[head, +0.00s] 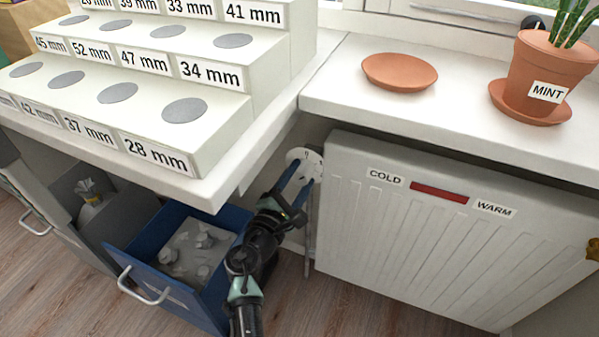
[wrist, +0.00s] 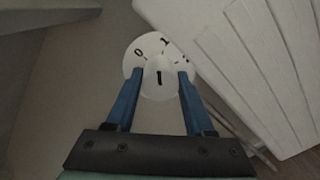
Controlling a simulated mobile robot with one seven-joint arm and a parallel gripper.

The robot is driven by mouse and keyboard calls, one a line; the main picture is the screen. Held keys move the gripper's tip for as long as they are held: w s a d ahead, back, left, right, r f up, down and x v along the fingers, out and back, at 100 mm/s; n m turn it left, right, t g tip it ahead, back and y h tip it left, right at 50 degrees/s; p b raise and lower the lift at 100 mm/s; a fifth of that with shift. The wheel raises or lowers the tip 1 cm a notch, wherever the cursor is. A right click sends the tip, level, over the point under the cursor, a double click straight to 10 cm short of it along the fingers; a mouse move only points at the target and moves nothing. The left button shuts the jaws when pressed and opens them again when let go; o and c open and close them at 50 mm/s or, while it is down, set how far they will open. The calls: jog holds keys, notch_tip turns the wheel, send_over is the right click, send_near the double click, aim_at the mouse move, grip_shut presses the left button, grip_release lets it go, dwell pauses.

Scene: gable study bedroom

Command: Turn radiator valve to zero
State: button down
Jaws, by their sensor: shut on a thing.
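The radiator valve is a white round dial (wrist: 150,43) at the left end of the radiator. In the wrist view it shows a 0 at upper left, a 1 at the top and a partly hidden mark at right. A short black line shows on the pale knob (wrist: 160,64) in its middle. The dial also shows in the head view (head: 296,155). My gripper (wrist: 160,73) has its blue fingers on either side of the knob, shut on it. The fingers hide the dial's lower sides. Which numeral the knob points at is not clear.
The white radiator (head: 440,250) stands right of the valve, with a red bar (head: 439,192) between COLD and WARM labels. A white worktop (head: 215,195) overhangs at left. Below it, an open blue drawer (head: 165,315) stands beside my arm. A potted mint (head: 545,65) is on the sill.

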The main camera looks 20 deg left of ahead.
jog(key=n+p, duration=0.2)
jog(key=n, duration=0.2)
jog(key=shift+n+p, duration=0.85)
jog(key=shift+n, duration=1.25)
jog(key=shift+c, duration=1.4)
grip_release()
jog(key=shift+a, duration=0.1)
jog(key=s+p, duration=0.4)
jog(key=s, duration=0.9)
jog(key=shift+a, duration=0.35)
